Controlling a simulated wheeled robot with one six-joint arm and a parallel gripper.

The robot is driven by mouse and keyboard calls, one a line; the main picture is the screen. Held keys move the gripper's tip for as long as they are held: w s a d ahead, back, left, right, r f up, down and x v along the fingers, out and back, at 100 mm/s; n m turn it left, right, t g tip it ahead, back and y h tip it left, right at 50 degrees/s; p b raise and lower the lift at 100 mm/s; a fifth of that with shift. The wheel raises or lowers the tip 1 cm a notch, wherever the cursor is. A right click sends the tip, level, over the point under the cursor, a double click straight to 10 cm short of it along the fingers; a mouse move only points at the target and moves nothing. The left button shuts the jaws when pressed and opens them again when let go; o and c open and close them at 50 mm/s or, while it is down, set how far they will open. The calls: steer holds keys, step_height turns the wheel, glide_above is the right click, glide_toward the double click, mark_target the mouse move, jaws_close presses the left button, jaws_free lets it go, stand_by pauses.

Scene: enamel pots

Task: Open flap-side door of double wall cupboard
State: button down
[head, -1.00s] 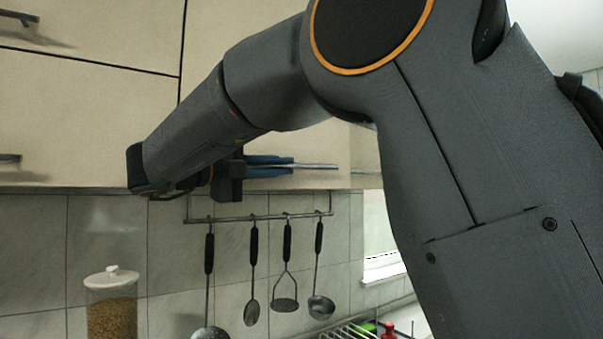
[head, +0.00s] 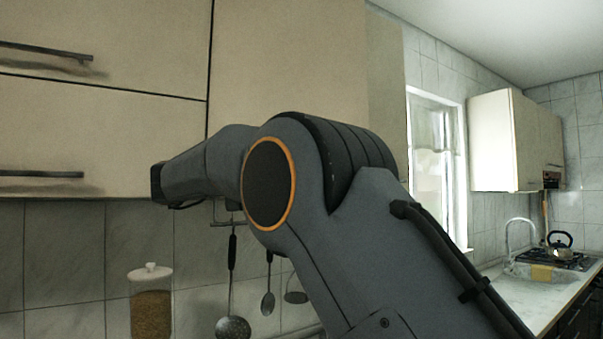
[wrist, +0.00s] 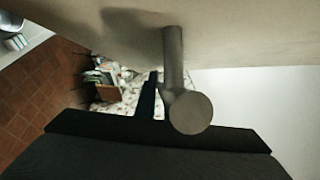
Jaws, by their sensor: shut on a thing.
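The double wall cupboard has two stacked cream flaps (head: 100,140) on the left and a tall plain cream door (head: 290,60) to their right. The door looks flush with the flaps; I cannot tell if it is slightly ajar. In the head view my arm hides my gripper and the door's handle. In the wrist view a grey bar handle (wrist: 173,55) with a round end stands out from a pale panel. My gripper (wrist: 161,92) is shut on this handle; one dark finger shows at its left, and the other is mostly hidden.
The flaps carry bar handles (head: 45,50). Utensils (head: 233,270) hang from a rail below the cupboard, near a lidded jar (head: 151,300). To the right are a window (head: 432,165), another wall cupboard (head: 515,140), a sink tap (head: 518,235) and a kettle (head: 560,245).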

steer(key=shift+s, duration=0.1)
stand_by(0.4)
steer(key=c, duration=1.8)
jaws_free()
steer(key=shift+c, duration=0.2)
